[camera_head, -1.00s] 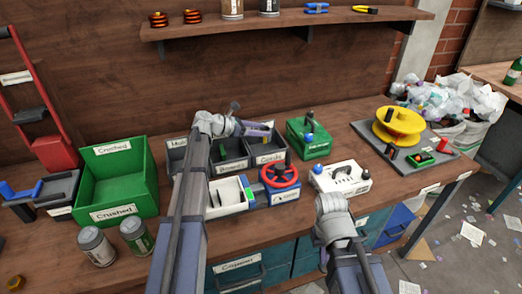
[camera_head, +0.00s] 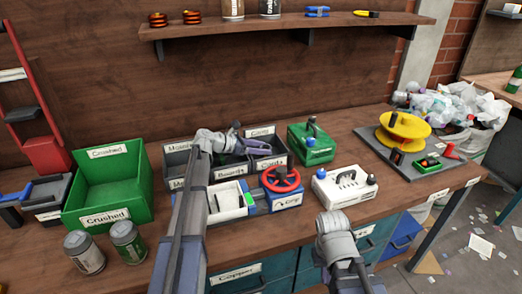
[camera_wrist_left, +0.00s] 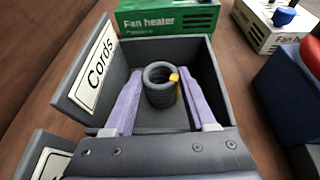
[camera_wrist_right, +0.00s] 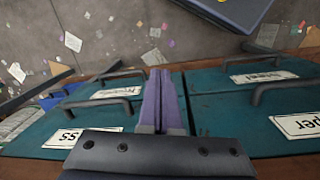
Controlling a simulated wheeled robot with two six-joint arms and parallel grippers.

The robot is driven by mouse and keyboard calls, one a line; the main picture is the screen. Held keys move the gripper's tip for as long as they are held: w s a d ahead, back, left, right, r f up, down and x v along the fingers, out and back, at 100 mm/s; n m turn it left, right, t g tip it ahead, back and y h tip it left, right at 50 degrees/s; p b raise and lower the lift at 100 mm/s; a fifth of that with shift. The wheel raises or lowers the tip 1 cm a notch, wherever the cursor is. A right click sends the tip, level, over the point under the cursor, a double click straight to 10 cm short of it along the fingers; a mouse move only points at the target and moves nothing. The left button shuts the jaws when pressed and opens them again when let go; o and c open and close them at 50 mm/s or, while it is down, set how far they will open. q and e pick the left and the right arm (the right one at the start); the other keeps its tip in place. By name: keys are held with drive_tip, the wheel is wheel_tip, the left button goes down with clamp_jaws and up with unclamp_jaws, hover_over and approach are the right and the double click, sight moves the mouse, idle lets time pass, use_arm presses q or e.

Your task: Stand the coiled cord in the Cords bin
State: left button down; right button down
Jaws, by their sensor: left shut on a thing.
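The coiled cord (camera_wrist_left: 158,88) is a dark grey ring-shaped coil with a yellow tie on its right side. In the left wrist view it is between the fingers of my left gripper (camera_wrist_left: 159,92), within the walls of the grey Cords bin (camera_wrist_left: 170,48). Its round opening faces up toward the camera; I cannot tell whether it touches the bin floor. In the head view the Cords bin (camera_head: 271,163) is the right one of the divided bins, and my left gripper (camera_head: 243,147) reaches over it. My right gripper (camera_wrist_right: 160,98) is shut and empty, in front of the teal drawers.
A green fan heater (camera_head: 312,147) stands right of the bins. A red-wheeled device (camera_head: 281,180) and a white box (camera_head: 343,187) stand in front. A green Crushed bin (camera_head: 108,190) and two cans stand left. A yellow spool (camera_head: 403,130) is far right.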

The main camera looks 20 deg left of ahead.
use_arm(q)
drive_tip(key=shift+f, duration=0.15)
drive_tip(key=shift+c, duration=1.1)
unclamp_jaws()
drive_tip(key=shift+a+r, duration=0.1)
drive_tip(key=shift+r, duration=0.2)
drive_tip(key=p+v, duration=0.4)
drive_tip(key=v, duration=0.6)
drive_tip(key=shift+s+a, duration=0.1)
drive_tip(key=shift+s, duration=0.1)
drive_tip(key=shift+s+a+r+p, duration=0.2)
drive_tip(key=shift+s+a+p, duration=0.15)
drive_tip(key=shift+a, duration=0.2)
